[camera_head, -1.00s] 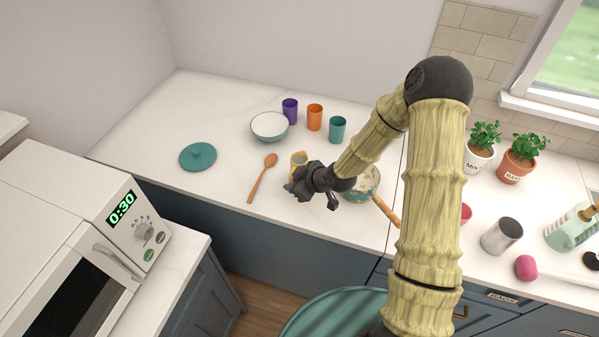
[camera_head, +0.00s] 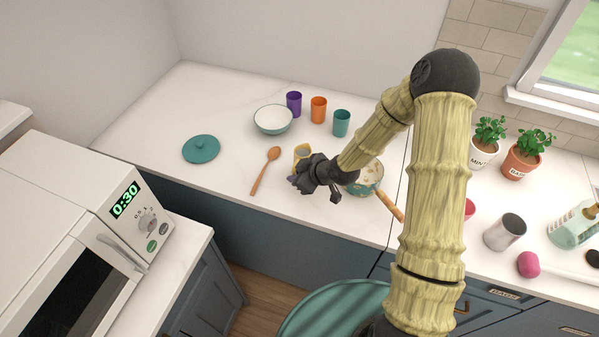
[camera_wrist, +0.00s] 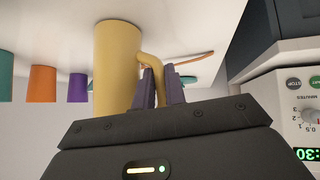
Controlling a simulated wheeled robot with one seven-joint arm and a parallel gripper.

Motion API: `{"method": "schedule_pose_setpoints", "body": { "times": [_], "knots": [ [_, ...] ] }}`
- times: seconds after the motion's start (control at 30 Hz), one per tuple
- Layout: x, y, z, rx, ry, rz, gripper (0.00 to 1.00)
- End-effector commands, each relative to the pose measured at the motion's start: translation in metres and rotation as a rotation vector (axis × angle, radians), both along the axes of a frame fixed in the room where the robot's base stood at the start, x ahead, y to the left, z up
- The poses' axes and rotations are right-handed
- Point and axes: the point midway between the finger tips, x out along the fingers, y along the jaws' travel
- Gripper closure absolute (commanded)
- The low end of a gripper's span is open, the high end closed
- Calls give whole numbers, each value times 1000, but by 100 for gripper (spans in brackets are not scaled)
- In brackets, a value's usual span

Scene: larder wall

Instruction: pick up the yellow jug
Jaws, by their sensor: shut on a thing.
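The yellow jug (camera_head: 301,152) is on the white counter, partly hidden behind my gripper in the head view. In the wrist view the jug (camera_wrist: 117,62) fills the left of centre, with its curved handle (camera_wrist: 151,60) facing my gripper. My gripper (camera_head: 297,181) is at the near side of the jug. In the wrist view its two dark purple fingers (camera_wrist: 161,88) are closed on the handle, one on each side. I cannot tell whether the jug's base is clear of the counter.
A patterned pan (camera_head: 368,180) with a wooden handle stands close right of my gripper. A wooden spoon (camera_head: 265,171) and a teal lid (camera_head: 201,149) lie left. A bowl (camera_head: 273,119) and purple, orange and teal cups (camera_head: 341,123) stand behind. The front left counter is clear.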

Motion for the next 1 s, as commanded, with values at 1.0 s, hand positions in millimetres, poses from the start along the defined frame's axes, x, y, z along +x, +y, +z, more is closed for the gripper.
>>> {"method": "schedule_pose_setpoints", "body": {
  "times": [1.0],
  "knots": [
    [1, -1, 59, 1, -5, -1, 100]
  ]
}}
